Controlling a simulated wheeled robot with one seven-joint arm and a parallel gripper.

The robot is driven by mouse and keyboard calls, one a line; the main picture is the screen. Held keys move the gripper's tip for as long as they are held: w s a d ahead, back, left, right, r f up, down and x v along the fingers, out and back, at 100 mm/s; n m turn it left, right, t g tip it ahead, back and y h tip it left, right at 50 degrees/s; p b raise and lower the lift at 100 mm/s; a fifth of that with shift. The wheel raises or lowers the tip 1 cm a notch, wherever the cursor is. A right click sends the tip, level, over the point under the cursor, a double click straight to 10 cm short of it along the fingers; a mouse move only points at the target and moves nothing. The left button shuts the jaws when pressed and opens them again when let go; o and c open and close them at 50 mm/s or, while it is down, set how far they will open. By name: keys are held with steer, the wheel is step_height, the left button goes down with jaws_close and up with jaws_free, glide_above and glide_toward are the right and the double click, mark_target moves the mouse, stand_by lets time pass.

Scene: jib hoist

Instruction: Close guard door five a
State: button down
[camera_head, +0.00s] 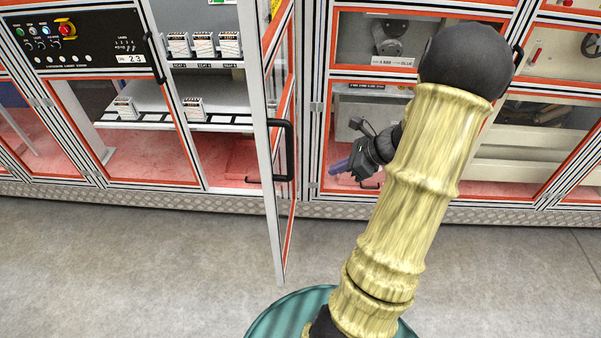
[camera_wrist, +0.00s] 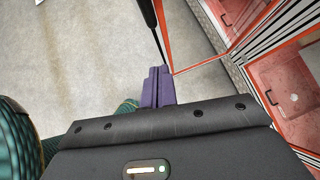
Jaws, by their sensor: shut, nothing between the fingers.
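A tall framed guard door (camera_head: 270,130) with orange edging and a clear panel stands open, swung out from the cabinet toward me. I cannot read a "five a" label on it. Its black handle (camera_head: 284,150) faces right in the head view. My gripper (camera_head: 338,168) with purple fingers is shut and empty, to the right of the door and pointing left toward it. In the wrist view the shut fingers (camera_wrist: 157,88) are close to a dark bar and an orange edge above them. I cannot tell whether they touch.
Behind the open door is a bay with shelves (camera_head: 180,115) holding small boxes. A control panel (camera_head: 85,42) with buttons is at upper left. Closed orange-framed doors (camera_head: 375,85) stand behind my arm. Grey floor (camera_head: 130,260) is clear in front of the cabinet.

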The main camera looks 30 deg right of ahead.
steer(key=w+a+f+p, duration=0.2)
steer(key=w+a+f, duration=0.2)
steer(key=w+a, duration=0.2)
steer(key=shift+w+a+f, duration=0.15)
steer(key=shift+w+f, duration=0.2)
